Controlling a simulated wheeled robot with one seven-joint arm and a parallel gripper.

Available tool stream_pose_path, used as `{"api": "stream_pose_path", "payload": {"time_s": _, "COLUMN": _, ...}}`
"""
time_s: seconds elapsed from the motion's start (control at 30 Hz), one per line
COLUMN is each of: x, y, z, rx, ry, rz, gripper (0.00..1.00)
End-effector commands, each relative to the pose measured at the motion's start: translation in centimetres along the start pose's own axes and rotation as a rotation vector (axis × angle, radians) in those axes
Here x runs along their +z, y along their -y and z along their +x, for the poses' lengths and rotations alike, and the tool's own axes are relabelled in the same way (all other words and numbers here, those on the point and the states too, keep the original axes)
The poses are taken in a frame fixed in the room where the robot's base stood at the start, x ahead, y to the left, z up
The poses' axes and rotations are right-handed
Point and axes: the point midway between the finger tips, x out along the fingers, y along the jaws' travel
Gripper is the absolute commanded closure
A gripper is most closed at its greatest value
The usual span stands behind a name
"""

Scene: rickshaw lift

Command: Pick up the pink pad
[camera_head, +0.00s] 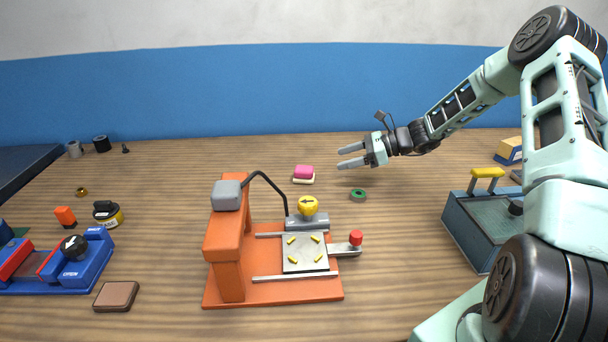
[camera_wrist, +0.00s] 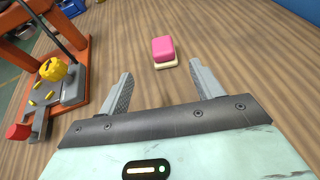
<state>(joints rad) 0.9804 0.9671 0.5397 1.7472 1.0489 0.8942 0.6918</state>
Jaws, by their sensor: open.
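The pink pad (camera_head: 304,171) lies on top of a cream block (camera_head: 303,181) on the wooden table, a little behind the orange machine. In the wrist view the pink pad (camera_wrist: 163,48) is ahead of my fingers, roughly between their lines, with the cream layer (camera_wrist: 166,65) showing at its near edge. My gripper (camera_head: 350,156) is open and empty, to the right of the pad and apart from it, with its fingers pointing left. Both fingers of my gripper (camera_wrist: 162,80) show in the wrist view with a clear gap between them.
The orange machine (camera_head: 228,260) with a yellow knob (camera_head: 308,206) stands in front of the pad. A green ring (camera_head: 358,195) lies below my gripper. A blue-grey box with a yellow handle (camera_head: 487,173) is at right.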

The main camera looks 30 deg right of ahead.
Motion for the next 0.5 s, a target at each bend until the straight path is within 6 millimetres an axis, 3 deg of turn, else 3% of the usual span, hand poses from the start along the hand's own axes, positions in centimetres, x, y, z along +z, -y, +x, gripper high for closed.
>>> {"api": "stream_pose_path", "payload": {"time_s": 0.3, "x": 0.1, "y": -0.1, "z": 6.4, "rx": 0.004, "ry": -0.001, "rz": -0.002, "gripper": 0.35}}
{"api": "stream_pose_path", "payload": {"time_s": 0.5, "x": 0.0, "y": 0.0, "z": 8.1, "rx": 0.001, "ry": -0.002, "rz": -0.003, "gripper": 0.35}}
